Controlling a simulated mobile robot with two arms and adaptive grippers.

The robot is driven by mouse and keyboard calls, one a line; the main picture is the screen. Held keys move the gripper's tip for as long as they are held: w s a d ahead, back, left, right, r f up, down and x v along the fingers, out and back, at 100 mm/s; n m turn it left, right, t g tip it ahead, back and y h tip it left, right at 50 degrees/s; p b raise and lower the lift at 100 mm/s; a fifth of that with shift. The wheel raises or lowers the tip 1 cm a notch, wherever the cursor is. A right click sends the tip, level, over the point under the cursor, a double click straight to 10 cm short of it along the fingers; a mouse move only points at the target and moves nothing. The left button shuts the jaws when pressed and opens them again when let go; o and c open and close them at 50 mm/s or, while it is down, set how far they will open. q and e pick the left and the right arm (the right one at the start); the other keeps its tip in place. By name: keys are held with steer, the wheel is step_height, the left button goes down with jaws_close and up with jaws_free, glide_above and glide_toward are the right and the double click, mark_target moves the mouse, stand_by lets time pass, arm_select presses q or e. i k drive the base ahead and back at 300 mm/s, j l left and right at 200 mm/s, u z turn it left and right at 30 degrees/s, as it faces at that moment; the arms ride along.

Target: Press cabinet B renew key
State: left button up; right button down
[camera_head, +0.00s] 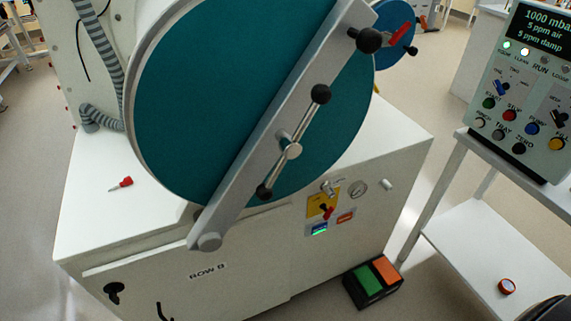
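A white cabinet (115,235) labelled "ROW B" carries a large round teal door (210,90) with a grey bar and black knobs across it. A grey control panel (525,95) stands at the right edge on a stand. Its display (548,28) reads about 1000 mba, 5 ppm air and 5 ppm damp. Below are small lamps, switches and several round keys, among them green (489,103), red (510,115), blue (532,129) and yellow (556,143). I read TREAT and ZERO; I cannot read any key as renew. Neither gripper can be made out.
A red-handled tool (122,184) lies on the cabinet's left ledge. A pedal (372,283) with green and orange pads sits on the floor. A red ring-like object (507,286) lies on the stand's lower shelf (480,250). A dark shape fills the bottom right corner.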

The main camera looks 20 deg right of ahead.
mark_target(347, 217)
steer(key=z, duration=1.15)
